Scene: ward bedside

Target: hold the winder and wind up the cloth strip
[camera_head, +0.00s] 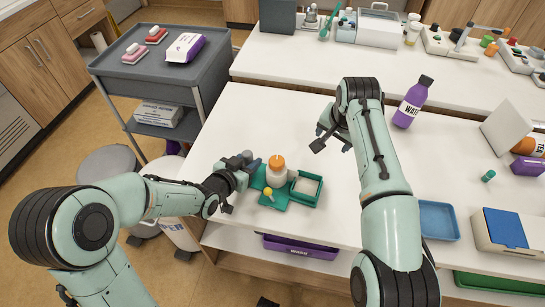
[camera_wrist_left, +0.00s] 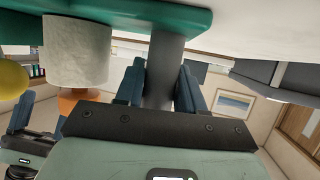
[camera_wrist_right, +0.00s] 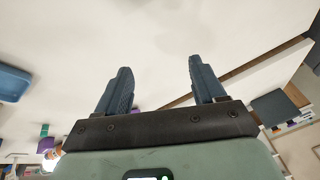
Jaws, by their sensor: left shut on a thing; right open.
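The winder is a green base (camera_head: 274,202) near the front of the white table. It carries a white cloth roll (camera_head: 277,175) with an orange top, a yellow knob (camera_head: 267,191) and an open green frame (camera_head: 307,186) at the right. My left gripper (camera_head: 246,163) is shut on a grey post (camera_wrist_left: 166,65) at the winder's left side. In the left wrist view the roll (camera_wrist_left: 77,48) and the green base (camera_wrist_left: 125,18) are close to the fingers. My right gripper (camera_head: 332,137) is open and empty (camera_wrist_right: 158,72) above the table, behind and right of the winder.
A purple bottle (camera_head: 412,102) stands right of my right arm. A blue tray (camera_head: 438,221), a box with a blue top (camera_head: 506,228) and a small green-capped item (camera_head: 488,176) lie further right. A grey cart (camera_head: 160,73) stands at the left. The table behind the winder is clear.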

